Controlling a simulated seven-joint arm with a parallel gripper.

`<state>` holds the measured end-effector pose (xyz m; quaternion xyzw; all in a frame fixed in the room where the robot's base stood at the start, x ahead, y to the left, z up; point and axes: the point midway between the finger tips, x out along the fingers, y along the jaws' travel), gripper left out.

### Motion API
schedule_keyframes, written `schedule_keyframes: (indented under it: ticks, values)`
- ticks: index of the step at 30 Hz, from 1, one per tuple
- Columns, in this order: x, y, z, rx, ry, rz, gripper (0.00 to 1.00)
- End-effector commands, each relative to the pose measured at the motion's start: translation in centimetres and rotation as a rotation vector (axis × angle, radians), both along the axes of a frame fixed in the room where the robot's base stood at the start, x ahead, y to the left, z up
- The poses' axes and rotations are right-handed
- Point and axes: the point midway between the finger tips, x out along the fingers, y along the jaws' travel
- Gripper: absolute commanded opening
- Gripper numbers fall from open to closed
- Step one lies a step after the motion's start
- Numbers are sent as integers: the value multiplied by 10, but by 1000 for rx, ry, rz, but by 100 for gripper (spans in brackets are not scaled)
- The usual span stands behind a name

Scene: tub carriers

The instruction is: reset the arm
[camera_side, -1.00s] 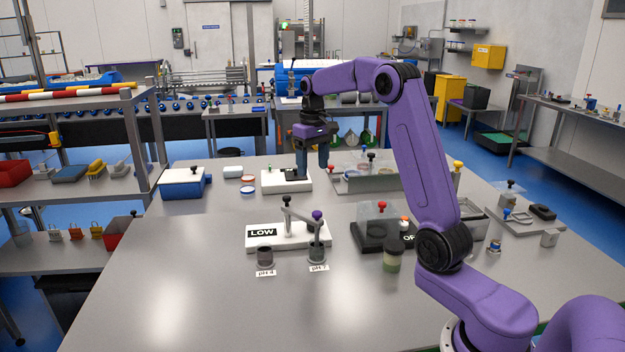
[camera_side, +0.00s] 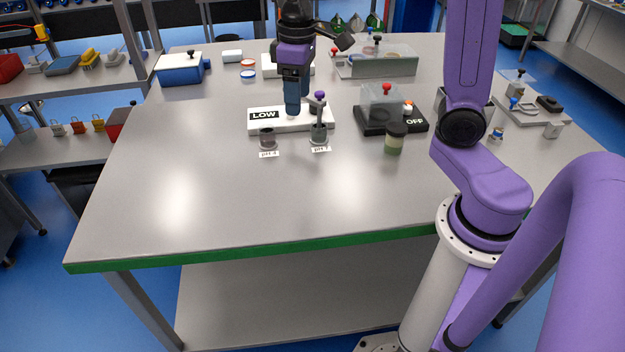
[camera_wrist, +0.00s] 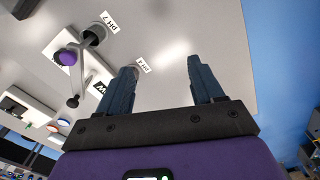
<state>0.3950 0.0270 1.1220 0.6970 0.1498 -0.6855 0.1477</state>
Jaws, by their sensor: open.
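My gripper (camera_side: 292,110) points down in front of the white LOW stand (camera_side: 318,115) in the side view, hiding part of it. In the wrist view the two fingers (camera_wrist: 162,63) are wide apart with nothing between them. The stand carries an arm with a purple-capped probe (camera_side: 320,97), which sits at the pH 7 cup (camera_side: 319,133). The pH 4 cup (camera_side: 267,138) stands to its left. I cannot tell exactly how high the fingertips are above the stand.
A black unit marked OFF (camera_side: 375,125) and a dark-lidded jar (camera_side: 395,140) stand to the right. A blue box (camera_side: 180,70) is at the back left, near two round lids (camera_side: 248,74). The grey table's front (camera_side: 250,205) is clear.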

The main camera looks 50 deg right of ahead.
Motion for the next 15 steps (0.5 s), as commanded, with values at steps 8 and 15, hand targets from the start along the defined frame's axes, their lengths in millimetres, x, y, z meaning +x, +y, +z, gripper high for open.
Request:
schedule_keyframes:
  ticks: [8,15]
  values:
    - [-85,35,-14,3,-4,245,67]
    - [-158,41,-29,7,-7,450,67]
